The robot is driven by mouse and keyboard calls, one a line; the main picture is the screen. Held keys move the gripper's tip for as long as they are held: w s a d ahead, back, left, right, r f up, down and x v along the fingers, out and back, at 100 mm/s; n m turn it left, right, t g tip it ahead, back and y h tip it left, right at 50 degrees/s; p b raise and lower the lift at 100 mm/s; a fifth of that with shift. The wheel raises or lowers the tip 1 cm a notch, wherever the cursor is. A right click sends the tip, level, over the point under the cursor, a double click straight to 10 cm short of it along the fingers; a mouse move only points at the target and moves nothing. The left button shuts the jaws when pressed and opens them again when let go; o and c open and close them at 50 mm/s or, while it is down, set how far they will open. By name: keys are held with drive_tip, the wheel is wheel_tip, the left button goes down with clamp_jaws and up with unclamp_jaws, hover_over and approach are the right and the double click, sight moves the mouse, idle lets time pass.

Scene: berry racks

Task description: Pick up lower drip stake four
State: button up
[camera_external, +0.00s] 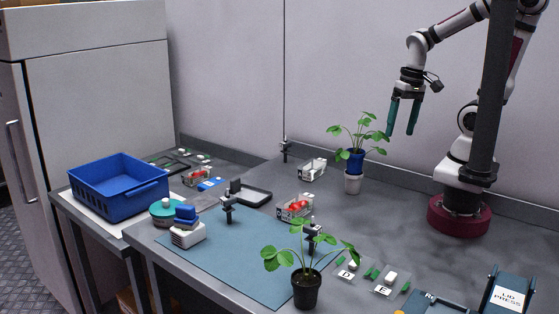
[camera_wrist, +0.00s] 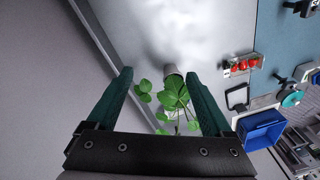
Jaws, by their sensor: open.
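My gripper (camera_external: 402,131) hangs high above the back of the bench in the external view, with its green fingers apart and nothing between them. The fingers also show open in the wrist view (camera_wrist: 160,76). I see no part clearly marked as drip stake four. Small dark upright posts stand on the bench: one on the mat (camera_external: 228,208), one behind the front plant (camera_external: 312,238) and one at the back (camera_external: 284,150). I cannot tell whether any is a drip stake.
A second plant in a black pot (camera_external: 306,290) stands at the front. A blue crate (camera_external: 118,190) is at left. Berry punnets (camera_external: 295,206), labelled trays (camera_external: 389,281) and a lid press (camera_external: 508,295) lie around.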

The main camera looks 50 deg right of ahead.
drive_tip(key=w+d+f+n+t+h, duration=0.1)
drive_tip(key=w+d+f+n+t, duration=0.2)
drive_tip(key=w, duration=0.7)
drive_tip(key=w+d+f+t+h, duration=0.1)
drive_tip(key=w+d+f+t, duration=0.3)
drive_tip(key=w, duration=0.7)
drive_tip(key=n+t+y, duration=0.3)
drive_tip(key=t, duration=0.2)
approach(286, 147)
drive_tip(key=x, duration=0.3)
drive_tip(key=d+x, duration=0.1)
drive_tip(key=x, duration=0.7)
drive_tip(key=shift+w+d+f, duration=0.15)
drive_tip(key=shift+d+f, duration=0.1)
drive_tip(key=c, duration=1.3)
